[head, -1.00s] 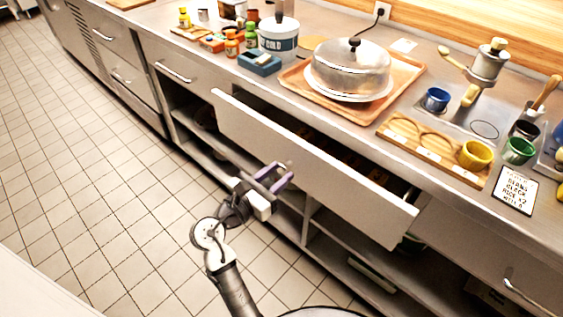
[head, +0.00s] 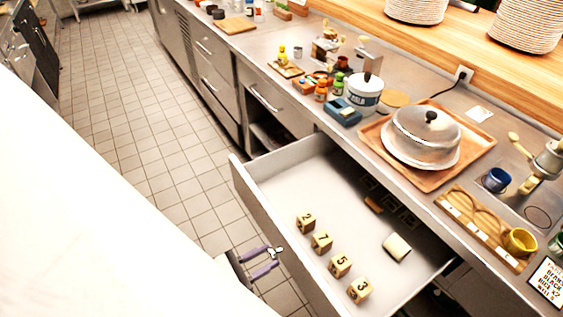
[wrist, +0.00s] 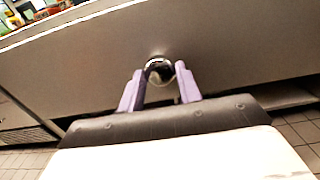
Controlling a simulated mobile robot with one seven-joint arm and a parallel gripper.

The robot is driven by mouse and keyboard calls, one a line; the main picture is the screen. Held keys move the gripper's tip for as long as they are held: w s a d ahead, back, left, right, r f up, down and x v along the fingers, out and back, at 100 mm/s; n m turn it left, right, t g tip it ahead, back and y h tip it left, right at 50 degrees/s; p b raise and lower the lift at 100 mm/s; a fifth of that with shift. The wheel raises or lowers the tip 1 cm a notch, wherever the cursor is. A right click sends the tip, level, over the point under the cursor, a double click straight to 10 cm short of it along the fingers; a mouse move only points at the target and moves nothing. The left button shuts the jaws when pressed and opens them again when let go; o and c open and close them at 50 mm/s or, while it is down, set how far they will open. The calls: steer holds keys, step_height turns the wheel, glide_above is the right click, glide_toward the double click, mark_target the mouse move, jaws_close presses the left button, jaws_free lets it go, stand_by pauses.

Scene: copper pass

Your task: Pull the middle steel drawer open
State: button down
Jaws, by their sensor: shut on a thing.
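The middle steel drawer (head: 256,203) stands pulled well out from under the counter, and its inside shows in the head view. Several numbered wooden blocks (head: 322,242) stand in it, with a pale block (head: 396,247) and a small brown piece (head: 374,204) farther back. My gripper (head: 268,262) is at the outer face of the drawer front. In the wrist view my gripper (wrist: 160,84) has its purple fingers shut on the shiny drawer handle (wrist: 158,66), against the grey drawer front (wrist: 225,50). Most of the handle is hidden.
The counter above holds a wooden tray (head: 366,140) with a domed steel cover (head: 426,132), a white tub (head: 364,94) and small jars. Closed drawers (head: 262,98) lie to the left. The tiled floor (head: 150,130) left of the cabinets is clear.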

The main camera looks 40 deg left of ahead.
steer(key=shift+p+v, duration=0.35)
steer(key=shift+v, duration=0.8)
steer(key=shift+d, duration=0.1)
steer(key=c, duration=1)
jaws_free()
steer(key=shift+o, duration=0.2)
steer(key=shift+r, duration=0.1)
step_height(320, 180, up, 20)
